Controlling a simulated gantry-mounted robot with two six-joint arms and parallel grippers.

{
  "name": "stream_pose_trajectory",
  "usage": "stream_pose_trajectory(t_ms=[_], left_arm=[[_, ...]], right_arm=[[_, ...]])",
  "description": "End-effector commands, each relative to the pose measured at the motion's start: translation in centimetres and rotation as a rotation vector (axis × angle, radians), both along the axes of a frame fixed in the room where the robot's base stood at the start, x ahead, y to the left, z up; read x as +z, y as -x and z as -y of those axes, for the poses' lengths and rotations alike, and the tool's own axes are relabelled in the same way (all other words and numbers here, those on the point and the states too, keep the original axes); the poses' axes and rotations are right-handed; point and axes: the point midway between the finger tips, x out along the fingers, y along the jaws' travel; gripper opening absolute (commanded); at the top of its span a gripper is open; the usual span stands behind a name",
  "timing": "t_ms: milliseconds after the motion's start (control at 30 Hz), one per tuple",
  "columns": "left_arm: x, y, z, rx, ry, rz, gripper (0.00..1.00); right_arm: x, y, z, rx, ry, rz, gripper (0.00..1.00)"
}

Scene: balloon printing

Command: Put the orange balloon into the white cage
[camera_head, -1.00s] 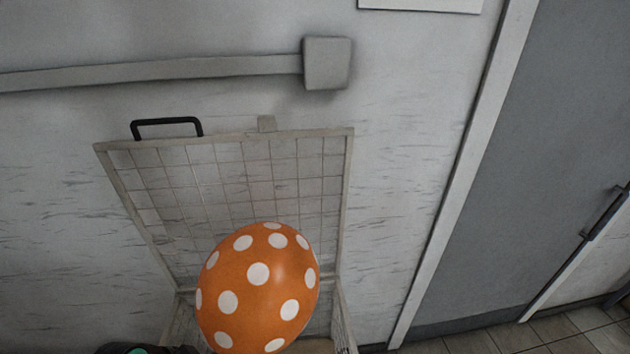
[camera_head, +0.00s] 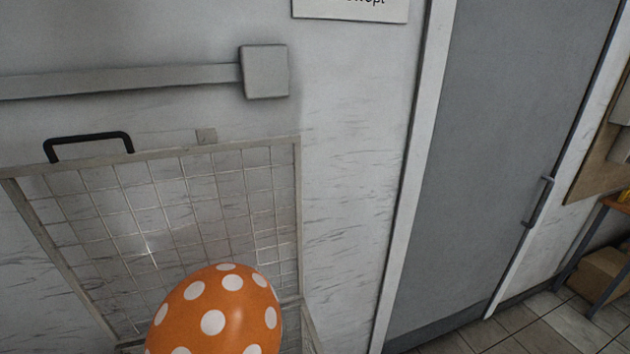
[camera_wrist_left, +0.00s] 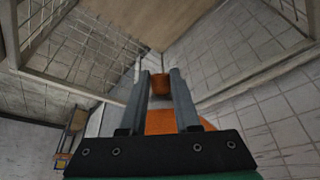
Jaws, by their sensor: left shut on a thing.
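The orange balloon with white dots (camera_head: 225,315) is at the bottom of the head view, in front of the cage's raised mesh lid; its lower part is cut off. The white cage (camera_head: 298,205) stands against the wall with its lid up. My left gripper (camera_wrist_left: 159,80) is shut on the balloon, whose orange surface (camera_wrist_left: 160,122) shows between the two fingers in the left wrist view. Mesh walls and a wooden-looking floor of the cage surround the fingers there. How deep the balloon sits is unclear. My right gripper is in neither view.
A black handle (camera_head: 88,142) is on the lid's top edge. A grey box (camera_head: 265,71) and pipe run along the wall above. A grey door (camera_head: 490,160) is to the right, with clear tiled floor (camera_head: 540,335) and a table and cardboard box (camera_head: 597,272) beyond.

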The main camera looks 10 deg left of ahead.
Motion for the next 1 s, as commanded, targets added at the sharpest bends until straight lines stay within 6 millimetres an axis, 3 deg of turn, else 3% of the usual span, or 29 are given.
stream_pose_trajectory(t_ms=[33, 200, 567, 667, 1000], left_arm=[[0.0, 0.0, 0.0, 0.000, 0.000, 0.000, 0.36], [0.0, 0.0, 0.0, 0.000, 0.000, 0.000, 0.66], [0.7, 0.1, -0.1, 0.000, 0.000, 0.000, 0.66], [2.2, 0.6, -0.2, 0.001, -0.001, 0.000, 0.66], [8.8, 3.0, -1.0, 0.002, 0.000, -0.001, 0.66]], right_arm=[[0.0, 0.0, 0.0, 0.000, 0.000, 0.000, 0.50], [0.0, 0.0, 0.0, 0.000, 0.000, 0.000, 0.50], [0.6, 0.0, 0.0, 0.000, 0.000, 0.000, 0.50], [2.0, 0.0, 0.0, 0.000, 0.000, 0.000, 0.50], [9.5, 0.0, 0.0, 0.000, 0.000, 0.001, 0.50]])
